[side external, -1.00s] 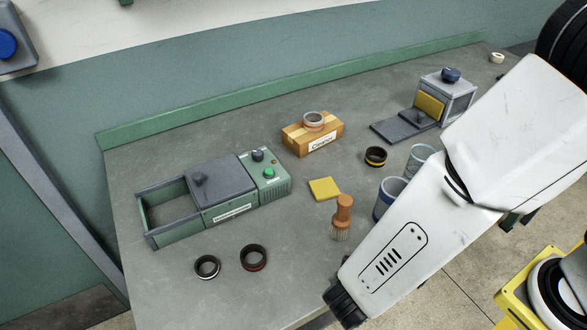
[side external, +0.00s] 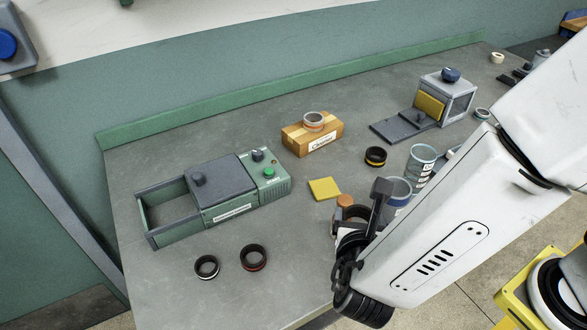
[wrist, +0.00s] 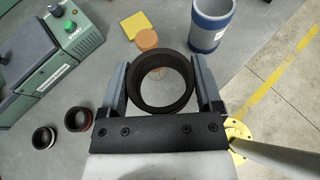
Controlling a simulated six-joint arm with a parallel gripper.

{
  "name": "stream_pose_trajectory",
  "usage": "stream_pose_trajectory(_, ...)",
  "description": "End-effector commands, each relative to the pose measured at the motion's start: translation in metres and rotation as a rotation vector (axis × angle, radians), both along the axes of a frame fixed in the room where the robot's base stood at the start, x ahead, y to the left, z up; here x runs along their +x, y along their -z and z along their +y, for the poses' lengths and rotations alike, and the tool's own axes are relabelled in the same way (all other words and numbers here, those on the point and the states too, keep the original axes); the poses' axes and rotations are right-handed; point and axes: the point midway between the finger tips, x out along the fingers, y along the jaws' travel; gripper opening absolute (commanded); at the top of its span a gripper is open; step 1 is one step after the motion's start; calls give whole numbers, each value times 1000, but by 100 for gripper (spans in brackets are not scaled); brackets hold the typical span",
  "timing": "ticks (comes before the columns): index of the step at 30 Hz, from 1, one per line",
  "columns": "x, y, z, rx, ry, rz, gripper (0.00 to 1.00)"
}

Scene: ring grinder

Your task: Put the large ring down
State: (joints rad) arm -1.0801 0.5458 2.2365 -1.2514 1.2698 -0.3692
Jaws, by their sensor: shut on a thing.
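My gripper (wrist: 160,78) is shut on a large dark ring (wrist: 160,107), which sits between the two fingers with its opening facing the wrist camera. In the side external view my gripper (side external: 362,215) is over the front part of the table, by the brush. There the held ring is mostly hidden by the fingers, and its height above the table is hard to judge.
A red-banded ring (side external: 253,257) and a white-banded ring (side external: 207,267) lie before the green grinder (side external: 230,190). A yellow pad (side external: 324,188), blue-grey cup (side external: 398,190), glass (side external: 420,165), yellow-banded ring (side external: 375,156) and cardboard box (side external: 312,138) bearing another ring stand nearby. Bare table lies front left.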

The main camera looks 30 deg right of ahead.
Motion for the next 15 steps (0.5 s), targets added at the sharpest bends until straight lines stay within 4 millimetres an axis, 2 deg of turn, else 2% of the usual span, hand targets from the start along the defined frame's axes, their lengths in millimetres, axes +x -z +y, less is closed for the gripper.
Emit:
stream_pose_trajectory(8, 16, 9, 7, -1, 5, 1, 12)
stream_pose_trajectory(15, 50, 25, 23, 0, 5, 0, 12)
